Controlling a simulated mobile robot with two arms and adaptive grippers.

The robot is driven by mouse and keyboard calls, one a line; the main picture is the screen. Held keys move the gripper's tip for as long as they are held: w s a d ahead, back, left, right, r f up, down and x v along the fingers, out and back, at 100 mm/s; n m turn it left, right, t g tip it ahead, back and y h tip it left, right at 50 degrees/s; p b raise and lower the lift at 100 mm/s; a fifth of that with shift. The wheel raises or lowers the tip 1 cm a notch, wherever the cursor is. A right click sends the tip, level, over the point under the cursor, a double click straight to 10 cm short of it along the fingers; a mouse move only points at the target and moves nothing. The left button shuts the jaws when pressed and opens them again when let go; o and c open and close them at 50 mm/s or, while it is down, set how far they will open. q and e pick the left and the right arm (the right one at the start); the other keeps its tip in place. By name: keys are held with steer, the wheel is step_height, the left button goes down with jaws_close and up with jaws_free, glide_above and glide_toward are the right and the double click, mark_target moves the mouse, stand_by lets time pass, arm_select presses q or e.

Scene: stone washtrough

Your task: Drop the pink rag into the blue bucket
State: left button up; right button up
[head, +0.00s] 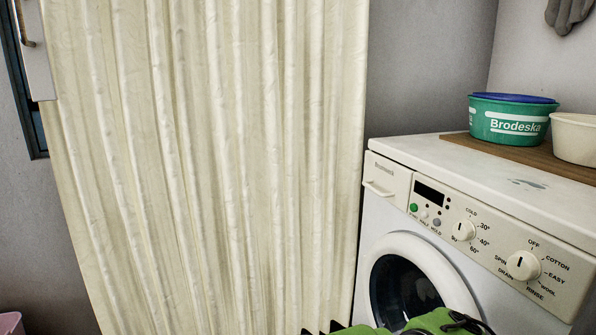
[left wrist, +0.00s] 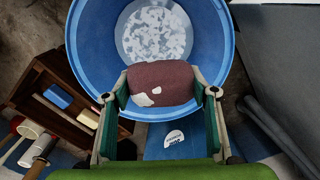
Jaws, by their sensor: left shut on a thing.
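My left gripper (left wrist: 160,88) is shut on the pink rag (left wrist: 162,82), a dull pink-brown bundle with pale patches, held between its two fingers. In the left wrist view the rag overlaps the near part of the blue bucket (left wrist: 83,50). The bucket is round and open, with a mottled whitish patch on its bottom. The height of the rag above the rim is hard to tell. Neither rag nor bucket shows in the head view. My right gripper is not seen.
A wooden crate (left wrist: 62,118) with several small items stands left of the bucket. In the head view are a washing machine (head: 470,215), a green tub (head: 508,120), a cream bowl (head: 574,138), a long cream curtain (head: 210,160) and a pink object (head: 10,323) at lower left.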

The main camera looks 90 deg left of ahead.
arm_select(q)
steer(key=shift+f+b, duration=0.35)
steer(key=shift+f, duration=0.1)
steer(key=o, duration=1.1)
step_height(320, 180, up, 12)
steer(key=shift+r, duration=0.1)
